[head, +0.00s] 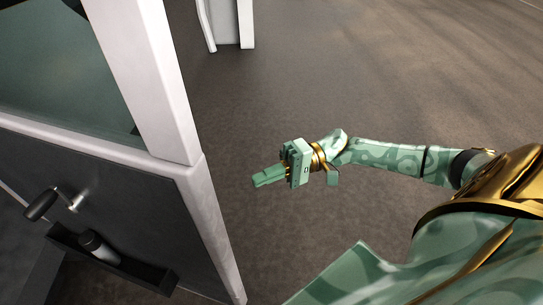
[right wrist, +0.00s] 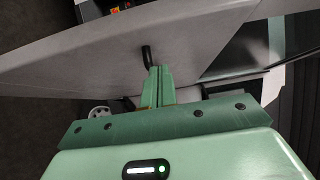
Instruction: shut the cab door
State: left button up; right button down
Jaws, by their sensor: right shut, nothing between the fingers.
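The cab door (head: 205,205) stands at the left of the head view, with a white frame, a window and a dark inner panel. The inner panel carries a crank handle (head: 40,205) and a pocket (head: 150,275). My right gripper (head: 262,180) is shut and empty, pointing left towards the door's edge, with floor showing between them. In the right wrist view its closed fingers (right wrist: 158,84) point at a pale grey panel (right wrist: 100,65) with a black handle (right wrist: 147,57); whether they touch cannot be told. My left gripper is out of view.
A dark bottle-like object (head: 98,245) lies in the door pocket. A white-framed piece (head: 228,22) stands on the floor at the top of the head view. The brown floor (head: 330,70) around my right arm is clear.

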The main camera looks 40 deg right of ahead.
jog(key=s+a+p, duration=0.1)
jog(key=a+p, duration=0.1)
jog(key=a, duration=0.7)
jog(key=shift+s, duration=0.1)
jog(key=shift+s, duration=0.1)
